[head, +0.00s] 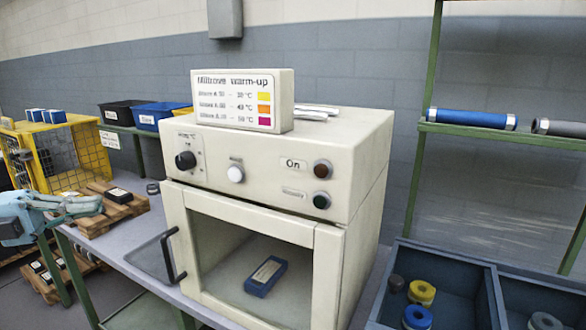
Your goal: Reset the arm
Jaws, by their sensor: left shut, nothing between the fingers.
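My left gripper (92,204) is at the left edge of the head view, pale teal, with its fingers together and nothing between them. It is beside a small wooden pallet (97,222) that bears a black block (118,195). It is well to the left of the cream oven (345,150) and apart from it. My right gripper is out of view.
A warm-up sign (236,100) stands on top. A yellow mesh cage (75,160) is behind my left gripper. Blue bins (450,275) hold spools at right; a green shelf (500,135) holds rolls.

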